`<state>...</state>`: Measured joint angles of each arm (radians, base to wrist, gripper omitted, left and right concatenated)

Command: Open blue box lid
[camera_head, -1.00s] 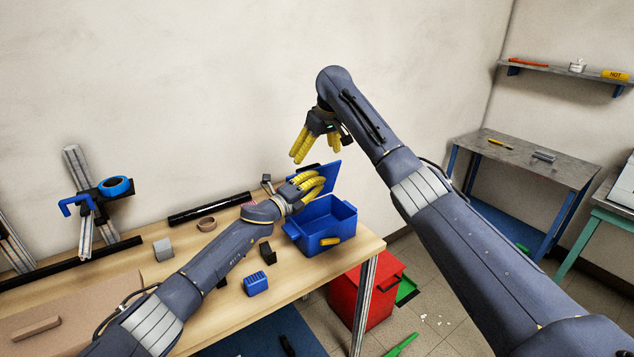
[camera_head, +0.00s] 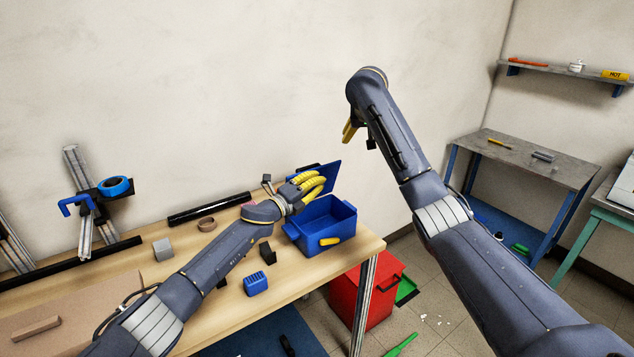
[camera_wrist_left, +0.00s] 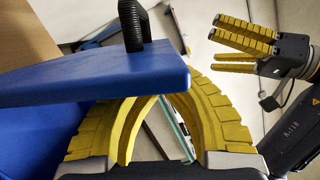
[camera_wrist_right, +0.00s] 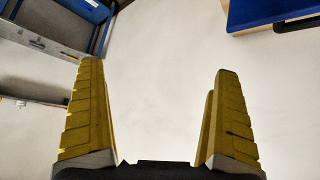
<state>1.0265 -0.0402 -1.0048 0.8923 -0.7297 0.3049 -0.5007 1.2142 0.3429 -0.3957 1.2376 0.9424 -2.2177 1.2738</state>
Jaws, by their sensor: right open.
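The blue box (camera_head: 318,235) stands at the table's right end, its inside showing. Its blue lid (camera_head: 325,177) is tilted up at the back. In the left wrist view the lid (camera_wrist_left: 95,82) crosses the picture, its black handle (camera_wrist_left: 133,25) on top. My left gripper (camera_head: 322,184) is at the lid, its yellow fingers arched towards each other; the lid hides their tips, so I cannot tell whether they grip it. My right gripper (camera_head: 350,132) is raised above and right of the box, apart from it. In the right wrist view it is open and empty (camera_wrist_right: 155,75).
A blue block (camera_head: 256,284), a dark block (camera_head: 267,254), a grey block (camera_head: 162,249) and a brown ring (camera_head: 206,224) lie on the wooden table (camera_head: 215,310). A red bin (camera_head: 362,295) stands on the floor below the box. Air around the right gripper is clear.

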